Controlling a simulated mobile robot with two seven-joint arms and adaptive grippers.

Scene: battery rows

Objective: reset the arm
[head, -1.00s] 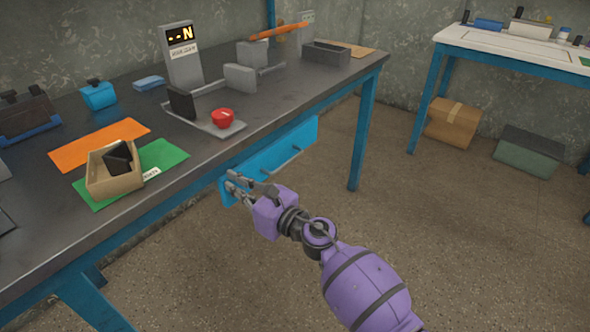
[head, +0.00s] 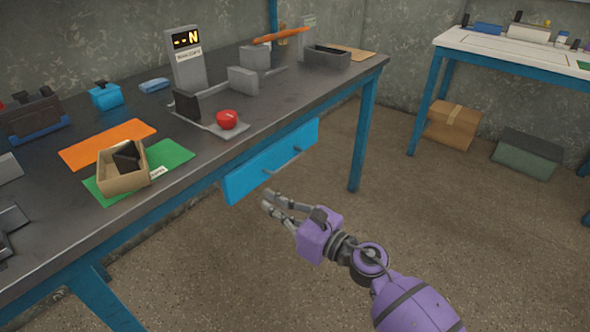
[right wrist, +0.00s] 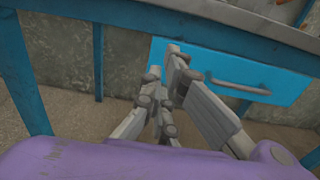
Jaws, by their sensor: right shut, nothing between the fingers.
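My right gripper (head: 270,201) is in front of the workbench, low and to the right of the blue drawer (head: 255,172) in the head view. Its fingers are shut with nothing between them, and it stands apart from the drawer. In the right wrist view the gripper (right wrist: 166,68) shows with its fingertips close together, and the blue drawer front (right wrist: 285,82) with its grey handle (right wrist: 238,86) lies beyond. My left gripper is not in view.
The dark workbench (head: 110,225) carries a cardboard box (head: 123,181) on a green mat (head: 178,155), an orange mat (head: 90,146), a red button (head: 227,119) and a display post (head: 187,62). A white table (head: 510,52) stands at the right. Floor between is open.

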